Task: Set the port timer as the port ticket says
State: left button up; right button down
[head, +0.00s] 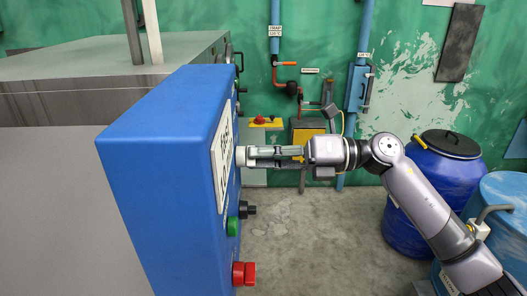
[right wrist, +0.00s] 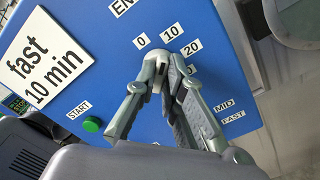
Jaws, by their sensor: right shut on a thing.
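The port timer is a pale knob (head: 240,156) on the face of a blue control box (head: 165,150). In the head view my right gripper (head: 254,156) reaches it from the right, with its fingers shut on it. In the right wrist view the fingertips (right wrist: 158,82) close around the timer, and labels 0, 10 and 20 (right wrist: 172,31) arc above it. The fingers hide most of the knob, so I cannot tell where it points. A white ticket (right wrist: 42,66) on the box reads "fast 10 min". My left gripper is not in view.
A black knob (head: 247,210), green START button (head: 233,227) and red button (head: 243,273) stick out below on the box face. MID and FAST labels (right wrist: 233,117) lie at lower right. Blue drums (head: 432,200) stand at right. The floor between is clear.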

jog(key=shift+r, duration=0.1)
dwell(0.4)
jog(key=c, duration=1.7)
grip_release()
jog(key=d, duration=1.2)
